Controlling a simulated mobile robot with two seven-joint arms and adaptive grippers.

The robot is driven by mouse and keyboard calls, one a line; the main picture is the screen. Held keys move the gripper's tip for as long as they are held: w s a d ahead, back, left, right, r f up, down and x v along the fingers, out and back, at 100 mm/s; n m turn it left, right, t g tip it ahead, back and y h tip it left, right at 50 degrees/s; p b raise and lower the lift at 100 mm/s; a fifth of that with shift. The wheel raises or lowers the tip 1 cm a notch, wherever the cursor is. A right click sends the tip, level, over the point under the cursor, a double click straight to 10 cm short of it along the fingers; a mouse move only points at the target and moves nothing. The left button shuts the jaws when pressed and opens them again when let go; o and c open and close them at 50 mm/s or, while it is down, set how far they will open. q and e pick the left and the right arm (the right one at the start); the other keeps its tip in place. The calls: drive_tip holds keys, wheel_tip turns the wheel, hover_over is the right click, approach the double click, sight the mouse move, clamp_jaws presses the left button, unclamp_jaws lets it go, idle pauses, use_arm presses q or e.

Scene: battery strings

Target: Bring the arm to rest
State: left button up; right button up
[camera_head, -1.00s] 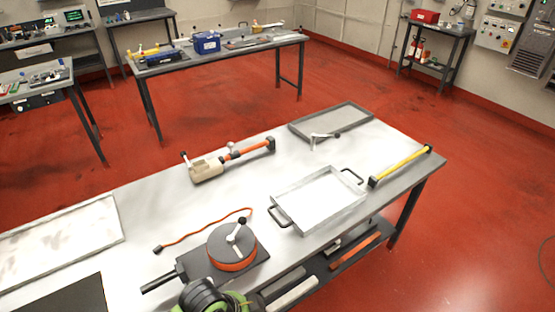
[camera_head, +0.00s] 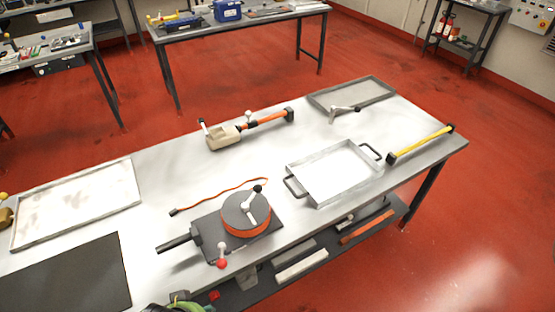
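Neither of my grippers shows in the head view. A dark and green shape (camera_head: 172,304) is cut off by the bottom edge, and I cannot tell what it is. The workbench (camera_head: 160,170) in front of me holds a round grey and orange reel (camera_head: 240,218) on a dark plate with a handle. An orange cord (camera_head: 215,194) lies behind the reel. A beige and orange tool (camera_head: 225,137) lies near the far edge. No gripper is seen touching any of these.
A handled metal tray (camera_head: 335,198), a yellow bar (camera_head: 420,145), a grey tray (camera_head: 350,96), a large flat tray (camera_head: 75,203) and a black mat (camera_head: 65,278) are on the bench. A red-knobbed lever (camera_head: 222,258) stands near the front edge.

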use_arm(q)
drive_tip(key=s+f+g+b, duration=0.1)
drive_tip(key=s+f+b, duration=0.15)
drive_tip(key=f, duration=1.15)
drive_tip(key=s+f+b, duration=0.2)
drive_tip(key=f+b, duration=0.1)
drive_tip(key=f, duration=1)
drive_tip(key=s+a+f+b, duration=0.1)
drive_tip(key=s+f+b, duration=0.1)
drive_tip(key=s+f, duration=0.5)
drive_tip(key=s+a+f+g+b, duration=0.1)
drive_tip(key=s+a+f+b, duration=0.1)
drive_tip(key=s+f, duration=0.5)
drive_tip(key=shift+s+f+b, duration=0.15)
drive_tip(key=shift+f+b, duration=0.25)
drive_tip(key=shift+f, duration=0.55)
